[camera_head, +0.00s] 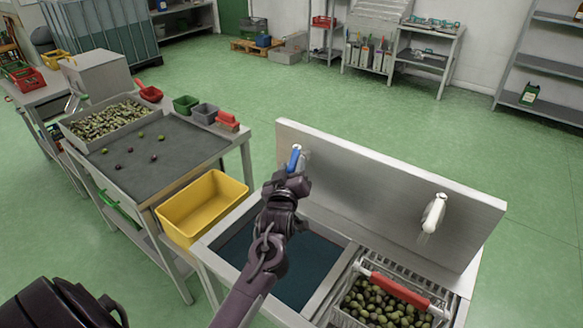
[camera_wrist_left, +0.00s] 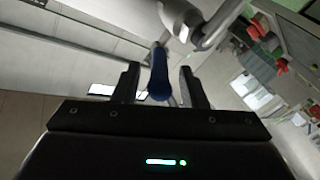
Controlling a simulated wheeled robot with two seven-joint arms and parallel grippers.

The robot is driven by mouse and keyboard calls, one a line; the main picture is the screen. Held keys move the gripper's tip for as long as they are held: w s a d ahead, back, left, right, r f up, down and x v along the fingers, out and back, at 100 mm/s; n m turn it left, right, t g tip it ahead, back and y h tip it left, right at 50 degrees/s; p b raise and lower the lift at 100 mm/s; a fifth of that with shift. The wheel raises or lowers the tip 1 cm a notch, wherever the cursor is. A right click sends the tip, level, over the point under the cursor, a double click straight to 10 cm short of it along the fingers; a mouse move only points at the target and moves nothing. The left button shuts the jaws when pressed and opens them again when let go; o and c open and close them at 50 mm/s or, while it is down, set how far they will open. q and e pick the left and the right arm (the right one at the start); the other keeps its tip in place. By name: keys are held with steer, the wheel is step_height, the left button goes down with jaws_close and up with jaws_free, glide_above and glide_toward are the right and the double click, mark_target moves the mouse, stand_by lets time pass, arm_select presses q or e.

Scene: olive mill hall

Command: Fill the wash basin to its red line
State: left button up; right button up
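The wash basin (camera_head: 325,302) is the left bay of a steel sink in the head view, with a dark blue-green inside. I cannot make out its red line or a water level. A tap with a blue lever (camera_head: 294,158) is mounted on the splashback behind it. The blue lever (camera_wrist_left: 159,75) and the pale tap body (camera_wrist_left: 195,22) show in the left wrist view. My left gripper (camera_head: 291,178) is at the tap; in the wrist view its open fingers (camera_wrist_left: 160,86) stand on both sides of the lever, with gaps. My forearm hides part of the basin. My right gripper is not in view.
A second white tap (camera_head: 433,215) is on the splashback (camera_head: 380,180) at right, above a wire basket (camera_head: 340,315) of olives with a red bar. A yellow crate (camera_head: 203,200) adjoins the basin's left side. A sorting table (camera_head: 190,150) stands further left.

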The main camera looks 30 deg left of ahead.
arm_select(q)
jaws_close()
steer(key=shift+s+a+r+m+t+h+p, duration=0.1)
steer(key=shift+a+m+t+h, duration=0.15)
steer(key=shift+a+m+h, duration=0.85)
steer(key=shift+s+a+f+m+t+h+p, duration=0.1)
steer(key=shift+s+a+m+t+h, duration=0.15)
steer(key=shift+m+h, duration=0.95)
steer(key=shift+a+r+m+t+h+p, duration=0.15)
steer(key=shift+a+m+h, duration=0.45)
steer(key=shift+h, duration=1.3)
steer(key=shift+a, duration=0.15)
jaws_free()
